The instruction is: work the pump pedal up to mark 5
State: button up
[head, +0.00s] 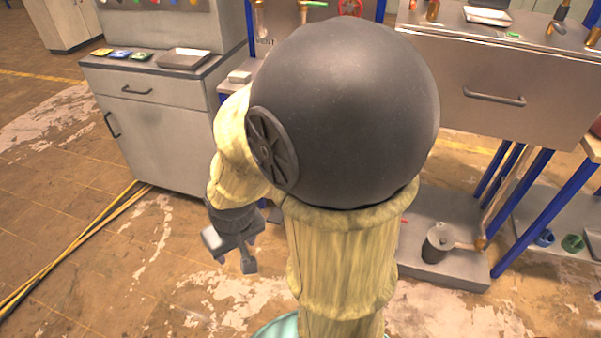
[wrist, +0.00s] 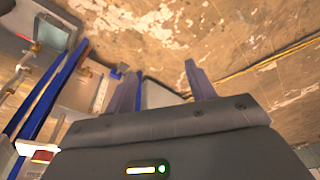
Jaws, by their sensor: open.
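My gripper (head: 231,255) hangs over the floor at the left of my arm in the head view, with its fingers apart and nothing between them. In the wrist view the two fingers of my gripper (wrist: 162,70) stand apart against the brown floor. I cannot make out a pump pedal or a scale with a mark 5 for certain. A dark cylinder with a coppery pipe (head: 437,243) stands on a grey base (head: 455,268) at the lower right of the head view, well apart from my gripper. My arm hides the middle of the scene.
A grey cabinet (head: 155,150) stands at the left, with a tray (head: 184,59) on top. A blue-legged frame with a drawer (head: 495,85) stands at the right. Yellow cables (head: 75,244) lie on the floor at the left. The floor around my gripper is clear.

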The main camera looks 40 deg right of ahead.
grip_shut()
dwell(1.6)
